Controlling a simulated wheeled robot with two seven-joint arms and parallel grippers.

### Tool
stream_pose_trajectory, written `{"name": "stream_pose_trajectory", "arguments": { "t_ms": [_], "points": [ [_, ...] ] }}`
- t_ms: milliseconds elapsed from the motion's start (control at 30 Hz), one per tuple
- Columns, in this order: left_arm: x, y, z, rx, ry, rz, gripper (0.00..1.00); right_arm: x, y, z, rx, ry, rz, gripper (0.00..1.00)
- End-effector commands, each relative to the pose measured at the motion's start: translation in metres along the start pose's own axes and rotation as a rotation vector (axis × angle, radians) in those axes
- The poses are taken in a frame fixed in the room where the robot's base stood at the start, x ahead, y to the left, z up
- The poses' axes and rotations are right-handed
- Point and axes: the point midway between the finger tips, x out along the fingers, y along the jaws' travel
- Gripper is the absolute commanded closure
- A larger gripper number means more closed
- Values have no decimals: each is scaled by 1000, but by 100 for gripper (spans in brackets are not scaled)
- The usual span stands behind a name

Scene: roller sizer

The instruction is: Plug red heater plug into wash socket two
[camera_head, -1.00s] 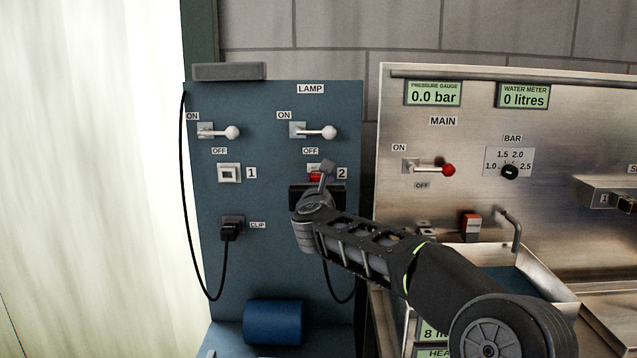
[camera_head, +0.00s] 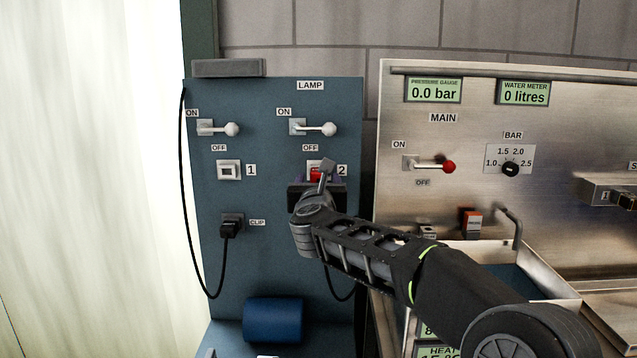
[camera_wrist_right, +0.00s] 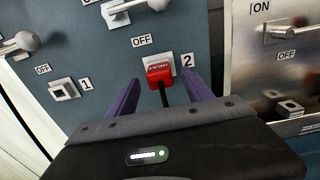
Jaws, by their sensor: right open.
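The red plug (camera_head: 317,174) sits at the white socket marked 2 on the blue LAMP panel (camera_head: 275,200). In the right wrist view the red plug (camera_wrist_right: 160,74) covers the middle of the white socket (camera_wrist_right: 174,60), and its dark cable runs down toward my gripper. It looks seated, but the contact face is hidden. My right gripper (camera_head: 319,181) is open, with its purple fingers on either side of the plug and apart from it; they also show in the right wrist view (camera_wrist_right: 163,92). My left gripper is not in view.
Socket 1 (camera_head: 229,171) is empty. A black plug (camera_head: 231,228) sits at CLIP, its cable looping left. White levers (camera_head: 327,129) are above the sockets. The steel panel (camera_head: 480,130) with a red-knobbed lever (camera_head: 448,167) stands close on the right. A blue cylinder (camera_head: 273,320) is below.

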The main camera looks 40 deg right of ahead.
Motion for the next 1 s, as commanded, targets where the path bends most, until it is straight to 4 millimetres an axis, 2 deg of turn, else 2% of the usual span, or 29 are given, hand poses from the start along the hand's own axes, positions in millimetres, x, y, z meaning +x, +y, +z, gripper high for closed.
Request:
{"name": "stream_pose_trajectory", "arguments": {
  "t_ms": [100,300,1000],
  "points": [
    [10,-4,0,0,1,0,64,-22,0,-2,-2,-3,1,41],
    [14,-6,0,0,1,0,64,-46,0,-1,-1,-1,0,41],
    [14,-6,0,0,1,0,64,-48,0,0,0,0,0,41]
  ]
}}
